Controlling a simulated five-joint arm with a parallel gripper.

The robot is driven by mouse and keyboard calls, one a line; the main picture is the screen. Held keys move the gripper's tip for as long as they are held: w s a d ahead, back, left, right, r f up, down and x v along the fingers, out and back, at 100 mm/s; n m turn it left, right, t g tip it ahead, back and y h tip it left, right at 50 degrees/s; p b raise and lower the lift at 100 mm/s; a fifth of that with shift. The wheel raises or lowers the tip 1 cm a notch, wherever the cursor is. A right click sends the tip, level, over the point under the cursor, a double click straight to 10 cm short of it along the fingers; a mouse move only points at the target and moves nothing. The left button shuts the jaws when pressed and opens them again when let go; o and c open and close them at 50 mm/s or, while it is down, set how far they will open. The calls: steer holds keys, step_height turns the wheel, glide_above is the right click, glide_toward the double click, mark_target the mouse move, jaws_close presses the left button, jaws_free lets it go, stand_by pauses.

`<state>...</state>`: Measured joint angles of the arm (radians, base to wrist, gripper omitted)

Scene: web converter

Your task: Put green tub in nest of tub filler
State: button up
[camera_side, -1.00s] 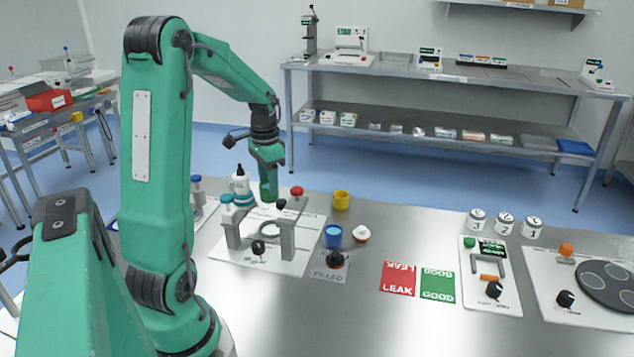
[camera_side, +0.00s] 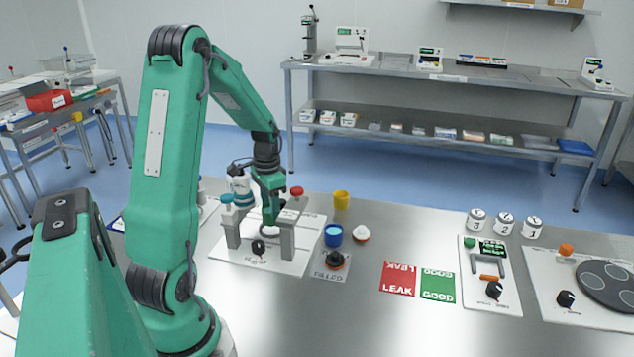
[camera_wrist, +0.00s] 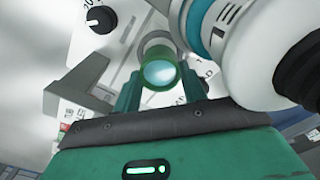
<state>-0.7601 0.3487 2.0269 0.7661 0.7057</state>
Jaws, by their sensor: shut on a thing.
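The green tub (camera_wrist: 160,68) is between my gripper's two fingers in the wrist view, with its open mouth and pale inside facing the camera. My gripper (camera_wrist: 158,88) is shut on it. In the side view my gripper (camera_side: 270,212) points down between the two grey posts of the tub filler (camera_side: 288,240), low over its white base plate. A grey ring, the nest (camera_wrist: 158,42), shows partly behind the tub in the wrist view. In the side view my gripper and arm mostly hide the tub and nest, so I cannot tell whether the tub is seated.
The filler's white bottle with a teal band (camera_wrist: 225,30) is close to my gripper. The steel table beyond is partly clear.

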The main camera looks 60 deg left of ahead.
steer(key=shift+f, duration=1.3)
steer(key=shift+f, duration=0.15)
steer(key=o, duration=0.9)
step_height(320, 180, up, 12)
steer(key=shift+r, duration=0.15)
